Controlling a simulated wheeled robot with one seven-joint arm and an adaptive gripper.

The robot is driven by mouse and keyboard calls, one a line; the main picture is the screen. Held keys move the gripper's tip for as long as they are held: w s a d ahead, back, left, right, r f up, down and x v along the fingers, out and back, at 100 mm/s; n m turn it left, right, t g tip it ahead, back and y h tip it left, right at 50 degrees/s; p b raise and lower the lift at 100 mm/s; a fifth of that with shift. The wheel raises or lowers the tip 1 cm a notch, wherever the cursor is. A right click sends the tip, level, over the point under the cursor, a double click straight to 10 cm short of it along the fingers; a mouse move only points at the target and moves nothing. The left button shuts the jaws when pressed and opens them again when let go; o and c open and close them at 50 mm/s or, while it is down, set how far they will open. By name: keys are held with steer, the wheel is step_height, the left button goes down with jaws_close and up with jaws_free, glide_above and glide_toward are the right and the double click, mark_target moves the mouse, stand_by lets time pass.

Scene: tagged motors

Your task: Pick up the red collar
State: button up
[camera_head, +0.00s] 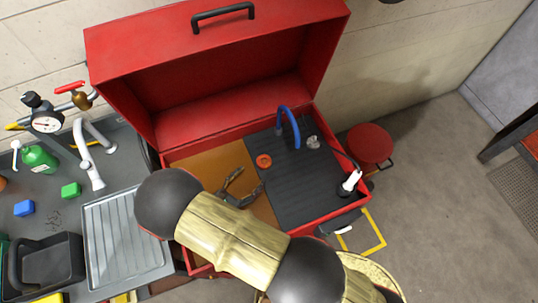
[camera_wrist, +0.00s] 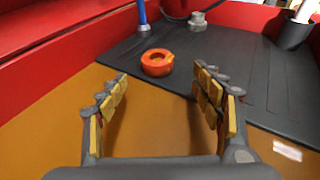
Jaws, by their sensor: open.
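The red collar (camera_head: 264,161) is a small orange-red ring lying flat on the dark ribbed mat (camera_head: 315,195), near the mat's left edge. In the wrist view the collar (camera_wrist: 157,62) lies ahead of my gripper, between the lines of the two fingers and a little left of the middle. My gripper (camera_head: 241,187) is open and empty over the orange-brown floor of the red toolbox. The wrist view shows both padded fingers of my gripper (camera_wrist: 165,95) spread wide, with a gap between them and the collar. The collar is not touched.
The red toolbox (camera_head: 337,216) has its lid (camera_head: 215,65) raised behind. A blue hook-shaped bar (camera_head: 289,125) and a grey fitting (camera_head: 313,142) stand beyond the collar. A white-handled item (camera_head: 350,182) stands in a dark cup at right. The mat's middle is clear.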

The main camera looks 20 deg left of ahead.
mark_target(263, 161)
steer(key=x, duration=0.2)
steer(key=shift+w+f, duration=0.25)
steer(key=shift+w, duration=0.05)
steer(key=x, duration=0.3)
steer(key=r+x, duration=0.1)
steer(key=x, duration=0.1)
steer(key=shift+w+b, duration=0.15)
steer(key=shift+b, duration=0.25)
steer(key=shift+c, duration=1)
steer(key=c, duration=1.4)
steer(key=shift+o, duration=0.2)
steer(key=shift+a+r, duration=0.1)
steer(key=shift+r, duration=0.05)
